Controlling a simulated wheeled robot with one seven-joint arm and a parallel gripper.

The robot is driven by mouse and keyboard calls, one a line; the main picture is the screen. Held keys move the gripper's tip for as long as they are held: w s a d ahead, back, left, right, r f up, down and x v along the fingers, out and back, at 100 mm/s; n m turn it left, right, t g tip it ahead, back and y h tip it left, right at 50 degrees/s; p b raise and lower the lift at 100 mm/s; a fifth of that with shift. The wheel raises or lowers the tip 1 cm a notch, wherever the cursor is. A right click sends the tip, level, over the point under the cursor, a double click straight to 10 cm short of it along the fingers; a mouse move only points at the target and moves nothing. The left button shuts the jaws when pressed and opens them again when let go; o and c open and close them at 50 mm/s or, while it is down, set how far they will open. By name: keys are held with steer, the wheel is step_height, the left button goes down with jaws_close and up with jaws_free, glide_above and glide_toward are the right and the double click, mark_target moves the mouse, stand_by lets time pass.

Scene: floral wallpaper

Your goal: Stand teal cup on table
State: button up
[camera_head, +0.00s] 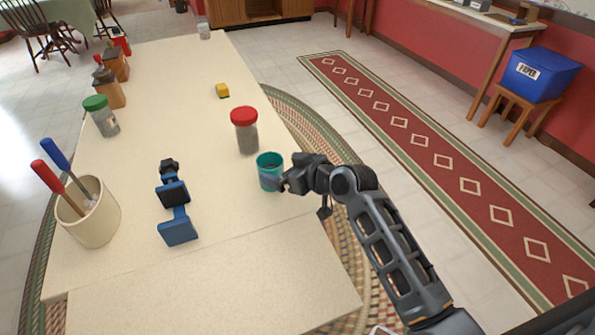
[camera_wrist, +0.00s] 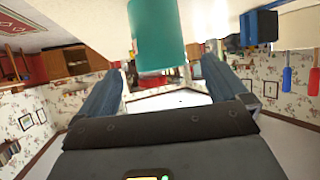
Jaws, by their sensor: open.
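The teal cup (camera_head: 268,176) is upright on the cream table (camera_head: 185,130), near the table's right edge, with its open rim up. My gripper (camera_head: 288,184) is at the cup's right side, low over the table edge. In the wrist view, which is turned over, the cup (camera_wrist: 157,35) is just past and between the fingertips of my gripper (camera_wrist: 165,62). The fingers are spread apart, with gaps showing to the cup. Whether a fingertip touches the cup in the head view is hard to tell.
A red-lidded jar (camera_head: 245,132) stands close behind the cup. A blue clamp-like tool (camera_head: 174,205) lies to the left, and a crock (camera_head: 97,222) with red and blue handles stands farther left. The table front is clear. A green-lidded jar (camera_head: 103,120) is farther back.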

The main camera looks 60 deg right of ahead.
steer(key=s+a, duration=0.7)
steer(key=s, duration=0.2)
steer(key=s+a, duration=0.7)
steer(key=s, duration=0.3)
steer(key=s+a+r+n+t+y, duration=0.2)
steer(key=s+a+r, duration=0.6)
steer(key=s+r, duration=0.3)
steer(key=shift+s, duration=1.1)
steer(key=shift+c, duration=0.5)
